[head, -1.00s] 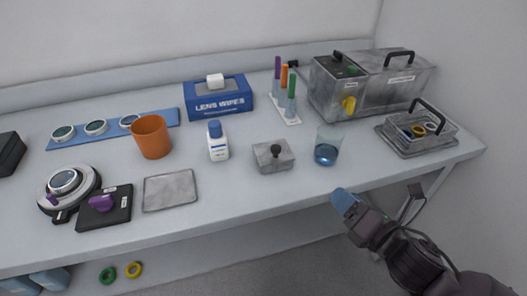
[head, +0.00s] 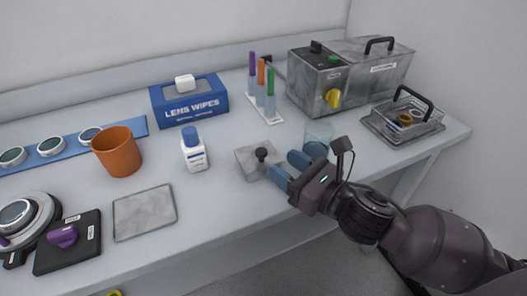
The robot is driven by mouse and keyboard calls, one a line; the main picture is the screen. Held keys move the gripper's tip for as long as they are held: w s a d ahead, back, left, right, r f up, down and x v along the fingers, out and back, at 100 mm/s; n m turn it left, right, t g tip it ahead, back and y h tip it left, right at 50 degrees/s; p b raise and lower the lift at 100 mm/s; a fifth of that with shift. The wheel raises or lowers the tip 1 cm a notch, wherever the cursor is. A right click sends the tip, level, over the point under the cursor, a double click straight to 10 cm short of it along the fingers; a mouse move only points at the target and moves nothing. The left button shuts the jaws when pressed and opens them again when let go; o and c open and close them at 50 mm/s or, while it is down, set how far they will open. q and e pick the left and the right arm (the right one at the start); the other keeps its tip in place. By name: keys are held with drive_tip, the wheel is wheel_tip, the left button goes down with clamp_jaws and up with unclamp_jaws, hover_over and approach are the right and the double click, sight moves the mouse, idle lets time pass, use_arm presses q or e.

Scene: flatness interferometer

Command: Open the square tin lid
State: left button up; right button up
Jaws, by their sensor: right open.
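The square tin (head: 249,163) is a small grey metal box on the table near the front edge. Its lid is on, with a dark round knob (head: 262,153) on top. My right gripper (head: 284,167) comes in from the right with its two blue fingers apart. The fingertips are just right of the knob, and the gap between them is empty. The fingers and gripper body hide the tin's right side. I cannot tell whether a finger touches the tin. My left gripper is not in view.
A glass beaker (head: 318,134) stands close behind my right gripper, partly hidden by it. A white bottle with a blue cap (head: 194,150) stands left of the tin. A flat grey plate (head: 145,212) lies at the front left. A lens wipes box (head: 188,101) and a marker rack (head: 267,108) are behind.

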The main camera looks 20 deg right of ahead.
sight(265, 154)
drive_tip(key=shift+b+x, duration=0.4)
drive_tip(key=shift+x, duration=2.65)
clamp_jaws()
